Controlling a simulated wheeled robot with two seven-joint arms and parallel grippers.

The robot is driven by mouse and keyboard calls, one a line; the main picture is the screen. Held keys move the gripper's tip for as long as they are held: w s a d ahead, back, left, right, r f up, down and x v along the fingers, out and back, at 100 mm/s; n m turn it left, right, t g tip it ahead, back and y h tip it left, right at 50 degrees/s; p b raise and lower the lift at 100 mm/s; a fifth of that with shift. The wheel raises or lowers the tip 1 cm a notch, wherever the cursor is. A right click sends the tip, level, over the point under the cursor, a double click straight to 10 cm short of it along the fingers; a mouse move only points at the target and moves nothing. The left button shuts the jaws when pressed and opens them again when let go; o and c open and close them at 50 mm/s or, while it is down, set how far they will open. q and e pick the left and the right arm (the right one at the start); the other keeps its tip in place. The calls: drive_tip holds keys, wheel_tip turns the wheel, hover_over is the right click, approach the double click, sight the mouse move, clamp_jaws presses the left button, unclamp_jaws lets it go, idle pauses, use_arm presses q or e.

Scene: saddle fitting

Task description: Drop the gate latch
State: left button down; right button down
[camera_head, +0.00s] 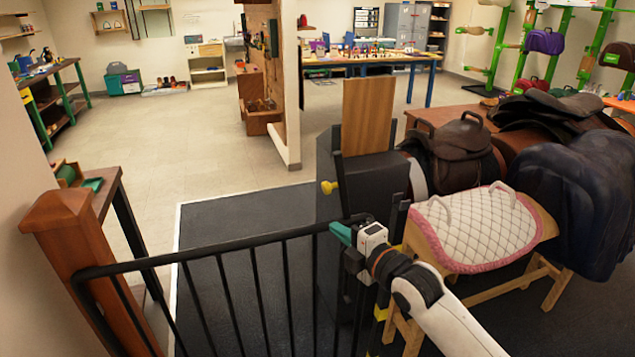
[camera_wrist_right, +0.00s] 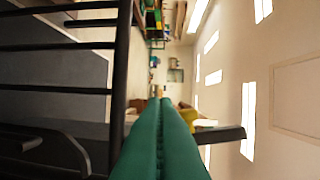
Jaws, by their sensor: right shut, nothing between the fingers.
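The black metal gate (camera_head: 215,243) runs from a wooden post (camera_head: 62,215) at the left to my right gripper (camera_head: 340,232). Its green fingers are shut together, empty, beside the gate's right end at about top-rail height. In the right wrist view the shut fingers (camera_wrist_right: 163,102) point away from the camera, with the gate's dark bars (camera_wrist_right: 118,75) close on their left. A short dark bar (camera_wrist_right: 222,134) shows just right of the fingers, partly behind them; I cannot tell whether it is the latch. The latch is not clearly visible in the head view. My left gripper is out of view.
A dark upright with a yellow knob (camera_head: 328,187) and a wooden board (camera_head: 367,115) stands just beyond the gripper. A white quilted pad (camera_head: 470,225) on a wooden stand and dark saddles (camera_head: 455,150) crowd the right. Open floor (camera_head: 200,150) lies beyond the gate.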

drive_tip(key=r, duration=0.1)
drive_tip(key=r+n, duration=0.1)
drive_tip(key=s+a+r+y, duration=0.1)
drive_tip(key=shift+a+r, duration=0.1)
drive_tip(key=shift+r, duration=0.15)
drive_tip(key=shift+w, duration=0.1)
drive_tip(key=w+a+p, duration=0.2)
drive_tip(key=w+p, duration=0.2)
drive_tip(key=w, duration=0.5)
drive_tip(key=shift+p, duration=0.35)
drive_tip(key=shift+w+a, duration=0.1)
drive_tip(key=shift+a, duration=0.05)
